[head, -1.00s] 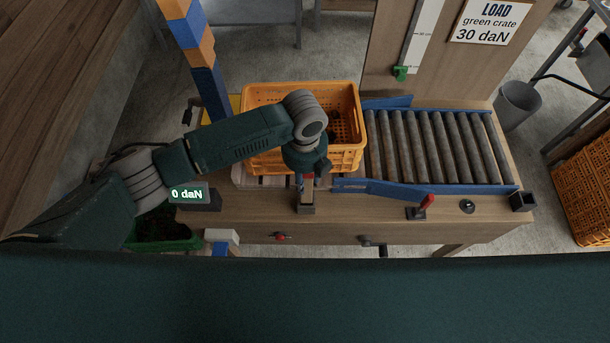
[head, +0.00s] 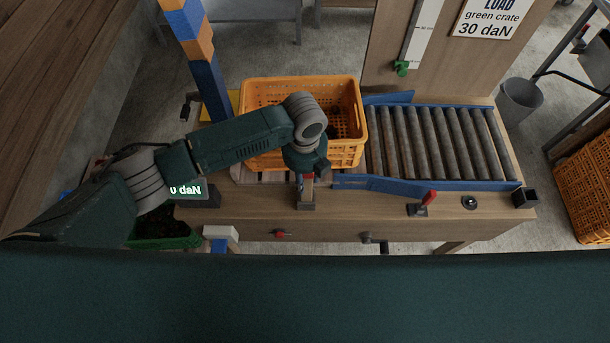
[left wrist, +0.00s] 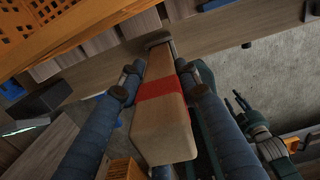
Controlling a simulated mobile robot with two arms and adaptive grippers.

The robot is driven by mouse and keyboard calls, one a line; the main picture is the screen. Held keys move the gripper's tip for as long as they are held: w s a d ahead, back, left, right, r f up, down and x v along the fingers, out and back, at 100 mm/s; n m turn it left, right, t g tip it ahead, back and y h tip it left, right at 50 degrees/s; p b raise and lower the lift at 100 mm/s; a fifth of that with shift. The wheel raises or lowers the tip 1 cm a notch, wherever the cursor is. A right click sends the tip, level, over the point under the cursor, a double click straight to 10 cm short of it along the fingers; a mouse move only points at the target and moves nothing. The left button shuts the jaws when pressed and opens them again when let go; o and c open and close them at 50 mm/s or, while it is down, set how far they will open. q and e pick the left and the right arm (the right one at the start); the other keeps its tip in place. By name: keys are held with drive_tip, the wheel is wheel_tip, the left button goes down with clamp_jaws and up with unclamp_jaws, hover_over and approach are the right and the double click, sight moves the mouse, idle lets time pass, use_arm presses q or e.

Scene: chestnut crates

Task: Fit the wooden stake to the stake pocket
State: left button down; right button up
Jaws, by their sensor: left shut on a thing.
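The wooden stake (left wrist: 165,118), pale with a red band, is gripped by my left gripper (left wrist: 160,88) in the left wrist view, with a finger on each side. In the head view the stake (head: 308,188) stands below my left gripper (head: 306,173), which partly hides it. Its lower end meets a dark socket (head: 306,206) at the table's front edge. I cannot tell how deep it sits. A similar dark square pocket (head: 524,197), open and empty, is at the right front corner. What seems to be my right gripper (left wrist: 236,104) shows small in the left wrist view.
An orange crate (head: 262,88) stands behind the gripper. Blue guide rails (head: 400,188) and a roller conveyor (head: 440,145) lie to the right. A red-handled clamp (head: 428,198) stands between the stake and the corner pocket. A display (head: 187,190) is at the left.

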use_arm(q)
drive_tip(key=shift+f+b, duration=0.8)
drive_tip(key=shift+f, duration=0.6)
drive_tip(key=c, duration=1.2)
unclamp_jaws()
drive_tip(key=shift+o, duration=0.2)
drive_tip(key=shift+r, duration=0.1)
drive_tip(key=r, duration=1.2)
drive_tip(key=shift+s+a, duration=0.1)
drive_tip(key=shift+s, duration=0.1)
drive_tip(key=shift+s+f, duration=0.1)
